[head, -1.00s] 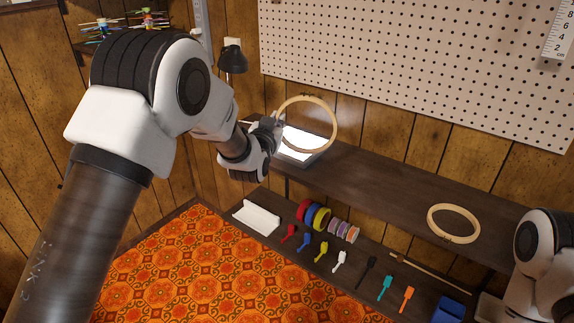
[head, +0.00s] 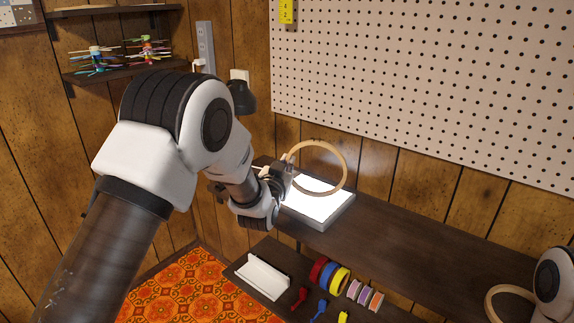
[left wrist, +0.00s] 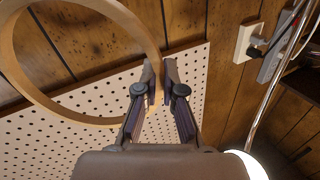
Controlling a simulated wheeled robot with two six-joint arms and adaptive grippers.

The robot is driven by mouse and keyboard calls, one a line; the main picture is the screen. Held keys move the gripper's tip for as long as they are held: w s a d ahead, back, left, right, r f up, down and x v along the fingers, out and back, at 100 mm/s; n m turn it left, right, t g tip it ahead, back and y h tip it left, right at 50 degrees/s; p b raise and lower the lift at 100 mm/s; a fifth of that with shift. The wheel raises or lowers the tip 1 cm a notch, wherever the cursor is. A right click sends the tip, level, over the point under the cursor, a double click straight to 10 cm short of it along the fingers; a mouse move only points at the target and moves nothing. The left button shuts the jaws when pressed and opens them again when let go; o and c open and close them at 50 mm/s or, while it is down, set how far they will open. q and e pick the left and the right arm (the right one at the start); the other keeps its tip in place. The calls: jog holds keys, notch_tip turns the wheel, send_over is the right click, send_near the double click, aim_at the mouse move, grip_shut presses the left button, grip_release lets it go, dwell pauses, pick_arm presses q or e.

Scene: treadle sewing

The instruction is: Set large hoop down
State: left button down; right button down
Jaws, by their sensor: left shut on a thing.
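The large hoop, a pale wooden ring (head: 346,172), stands roughly upright in the air, in front of the wall and over the lit pad as seen in the head view. My left gripper (head: 286,166) is shut on its left rim. In the left wrist view the hoop (left wrist: 88,3) arcs across the upper left and its rim meets the fingertips (left wrist: 158,84). A second wooden hoop (head: 490,303) lies on the shelf at the lower right, partly hidden by my right arm. My right gripper is out of view.
The shelf right of the pad is clear. Below are a white tray (head: 262,277) and coloured spools (head: 338,278). A pegboard (head: 430,90) covers the wall.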

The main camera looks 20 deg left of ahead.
pick_arm(q)
jog(key=shift+w+a+f, duration=0.1)
jog(key=shift+w+f, duration=0.1)
jog(key=shift+w, duration=0.05)
jog(key=shift+s+f, duration=0.1)
jog(key=shift+s, duration=0.05)
jog(key=c, duration=1.3)
grip_release()
